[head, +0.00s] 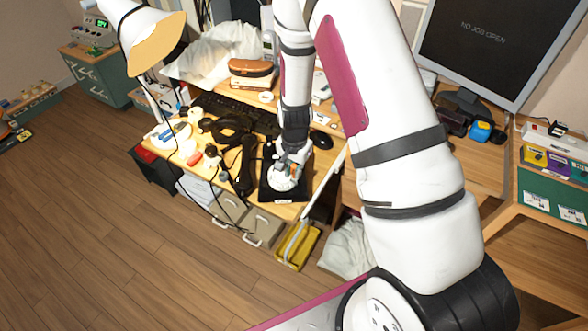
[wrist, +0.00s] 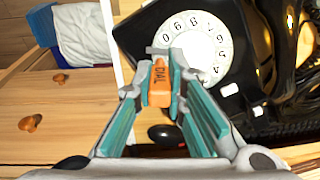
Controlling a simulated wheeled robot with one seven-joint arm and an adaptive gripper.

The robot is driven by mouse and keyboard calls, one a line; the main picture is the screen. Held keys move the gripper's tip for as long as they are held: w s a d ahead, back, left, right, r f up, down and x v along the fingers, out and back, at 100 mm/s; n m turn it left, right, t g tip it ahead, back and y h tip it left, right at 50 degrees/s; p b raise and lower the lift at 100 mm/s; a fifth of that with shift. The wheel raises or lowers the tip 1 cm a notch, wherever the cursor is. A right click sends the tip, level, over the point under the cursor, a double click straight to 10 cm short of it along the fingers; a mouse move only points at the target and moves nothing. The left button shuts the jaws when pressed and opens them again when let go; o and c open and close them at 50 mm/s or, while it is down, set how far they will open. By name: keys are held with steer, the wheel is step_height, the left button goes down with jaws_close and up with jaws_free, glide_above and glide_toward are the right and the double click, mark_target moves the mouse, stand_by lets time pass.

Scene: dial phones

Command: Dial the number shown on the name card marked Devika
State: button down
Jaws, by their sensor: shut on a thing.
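A black rotary phone (head: 268,190) sits on the desk's front part. Its pale dial with a ring of digits (wrist: 222,48) fills the upper middle of the wrist view. My gripper (head: 290,168) is over the phone. In the wrist view my gripper (wrist: 161,80) is shut on an orange dialling tool (wrist: 159,94) marked DIAL. The tool overlaps the dial's lower left edge; I cannot tell whether it touches. A black handset (head: 244,165) appears to lie left of the phone. I cannot make out a card marked Devika.
A black keyboard (head: 235,113) and a dark mouse (head: 321,140) lie behind the phone. Cables and small items clutter the desk's left, under a lamp (head: 152,42). A monitor (head: 478,45) stands right. Wooden drawers (wrist: 55,110) show in the wrist view.

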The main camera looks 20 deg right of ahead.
step_height(320, 180, up, 6)
steer(key=s+a+p, duration=0.1)
steer(key=s+p, duration=0.1)
steer(key=p, duration=0.2)
steer(key=shift+s+r, duration=0.2)
steer(key=shift+s, duration=0.15)
stand_by(1.2)
